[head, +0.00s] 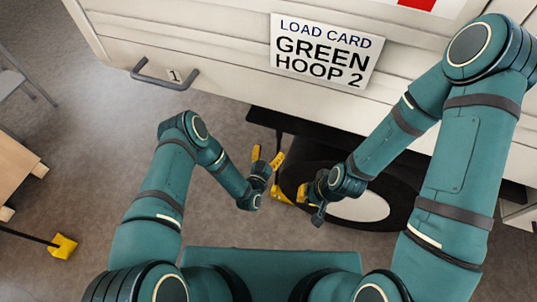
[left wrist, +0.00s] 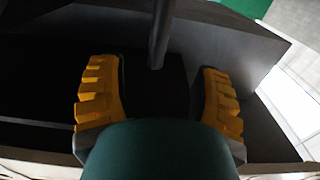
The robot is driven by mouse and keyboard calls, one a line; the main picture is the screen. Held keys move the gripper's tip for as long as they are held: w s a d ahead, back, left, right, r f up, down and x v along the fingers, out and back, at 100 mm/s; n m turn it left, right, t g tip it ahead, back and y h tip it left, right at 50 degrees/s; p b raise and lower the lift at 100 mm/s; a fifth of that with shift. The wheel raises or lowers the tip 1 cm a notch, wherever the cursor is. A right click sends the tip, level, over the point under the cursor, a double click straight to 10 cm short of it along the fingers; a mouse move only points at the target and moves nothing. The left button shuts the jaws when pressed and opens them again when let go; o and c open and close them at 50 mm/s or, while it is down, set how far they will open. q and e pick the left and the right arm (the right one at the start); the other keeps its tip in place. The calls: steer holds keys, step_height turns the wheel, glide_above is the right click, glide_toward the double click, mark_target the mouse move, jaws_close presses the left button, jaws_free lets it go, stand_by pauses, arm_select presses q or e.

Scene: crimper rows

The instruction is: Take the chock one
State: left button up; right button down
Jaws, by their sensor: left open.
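A yellow piece (head: 280,196) shows low against the left side of the black wheel (head: 322,170); I cannot tell whether it is a chock or a fingertip of my right gripper. My left gripper (head: 268,157) is open, its yellow fingers pointing toward the vehicle, just left of the wheel. In the left wrist view, its fingers (left wrist: 160,95) are apart, with a dark bar (left wrist: 160,35) showing between them and dark surfaces beyond. My right gripper (head: 308,192) is in front of the wheel; its jaw state is unclear. No readable number marks a chock.
A yellow block (head: 62,245) with a dark rod lies on the floor at left. A wooden table (head: 15,165) stands far left. Floor between is clear.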

mark_target(278, 131)
arm_select(q)
steer(key=b+x, duration=0.2)
steer(key=x, duration=0.6)
steer(key=shift+x, duration=1.25)
jaws_close()
